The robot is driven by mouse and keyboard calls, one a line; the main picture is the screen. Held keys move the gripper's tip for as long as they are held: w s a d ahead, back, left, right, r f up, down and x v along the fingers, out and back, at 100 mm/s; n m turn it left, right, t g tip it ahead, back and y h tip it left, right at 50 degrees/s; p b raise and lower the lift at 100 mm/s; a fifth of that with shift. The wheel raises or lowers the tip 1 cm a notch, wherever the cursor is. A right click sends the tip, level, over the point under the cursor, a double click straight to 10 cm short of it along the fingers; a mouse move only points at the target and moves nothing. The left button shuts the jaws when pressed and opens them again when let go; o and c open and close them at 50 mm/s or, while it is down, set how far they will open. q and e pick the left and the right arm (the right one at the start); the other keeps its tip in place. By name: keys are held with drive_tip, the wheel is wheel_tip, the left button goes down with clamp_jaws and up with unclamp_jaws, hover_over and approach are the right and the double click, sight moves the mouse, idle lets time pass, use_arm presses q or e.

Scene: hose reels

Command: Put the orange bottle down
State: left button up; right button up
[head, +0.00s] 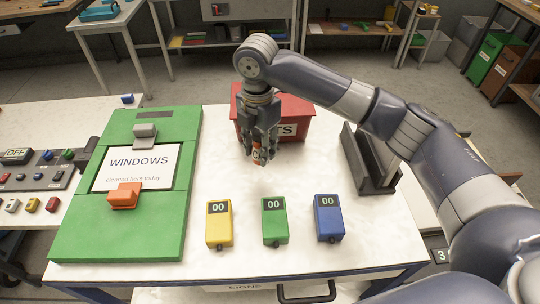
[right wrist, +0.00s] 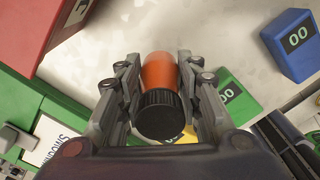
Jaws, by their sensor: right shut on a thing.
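The orange bottle (right wrist: 159,72) with a black ribbed cap (right wrist: 160,115) is between the fingers of my right gripper (right wrist: 158,85), which is shut on it. In the head view my right gripper (head: 260,148) hangs over the white table (head: 290,185), in front of the red box. Only a small orange part of the bottle (head: 257,155) shows below the fingers there. I cannot tell how far its bottom is from the table top. My left gripper is in neither view.
A red box (head: 300,120) stands behind the gripper. Yellow (head: 219,232), green (head: 275,230) and blue (head: 328,225) counters stand in front. A green board (head: 75,235) with a WINDOWS sign (head: 140,163) is left, a dark holder (head: 362,165) right. The table between gripper and counters is clear.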

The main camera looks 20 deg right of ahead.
wheel_tip(320, 180, down, 3)
drive_tip(key=shift+w+r+p, duration=0.1)
drive_tip(key=shift+w+p, duration=0.05)
drive_tip(key=shift+p, duration=0.15)
wheel_tip(320, 180, down, 3)
drive_tip(key=shift+w+f+p, duration=0.1)
drive_tip(key=shift+p, duration=0.4)
drive_tip(key=shift+f, duration=0.1)
drive_tip(key=o, duration=1)
drive_tip(key=shift+f, duration=0.1)
drive_tip(key=shift+c, duration=0.2)
drive_tip(key=shift+o, duration=0.5)
drive_tip(key=shift+r, duration=0.2)
drive_tip(key=shift+r+b, duration=0.3)
wheel_tip(320, 180, up, 11)
drive_tip(key=b, duration=0.3)
drive_tip(key=shift+f, duration=0.2)
drive_tip(key=shift+r, duration=0.35)
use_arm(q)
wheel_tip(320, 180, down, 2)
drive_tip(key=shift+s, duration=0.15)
